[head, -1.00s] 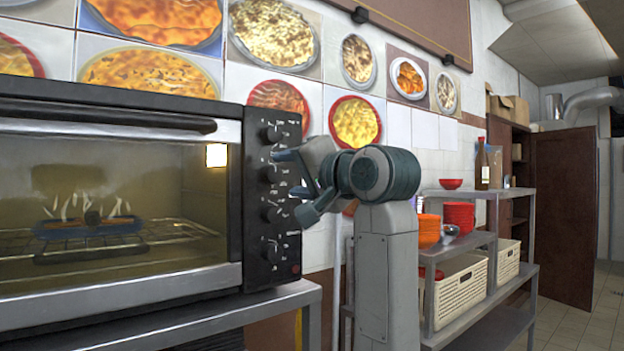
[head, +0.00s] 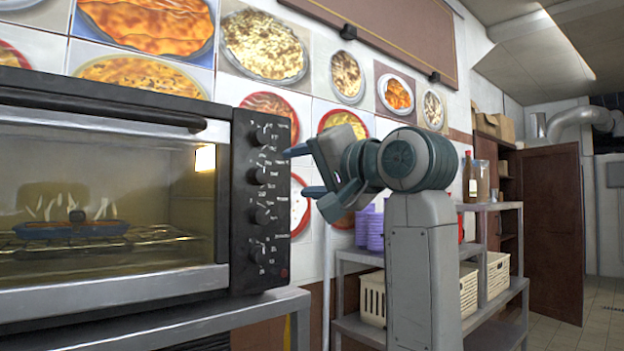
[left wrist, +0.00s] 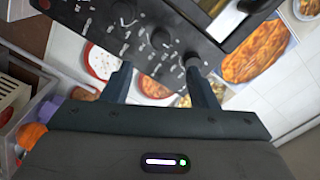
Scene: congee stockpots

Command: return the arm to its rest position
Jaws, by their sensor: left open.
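My left gripper (head: 298,172) is in front of the right side of the oven's control panel in the head view. Its two fingers are apart, with nothing between them. In the left wrist view the gripper (left wrist: 158,80) is also open, with the panel's knobs beyond its fingertips. The toaster oven (head: 252,215) fills the left of the head view, with its glass door shut. A blue dish (head: 72,229) sits on the rack inside, with white wisps above it and a light glowing. My right gripper is not in view.
A metal shelf (head: 360,257) stands behind my arm, with purple bowls (head: 376,232), cream baskets (head: 497,273) and bottles (head: 470,178). The oven rests on a grey metal table (head: 170,326). Open tiled floor (head: 603,305) lies at the far right, beyond a brown door (head: 553,230).

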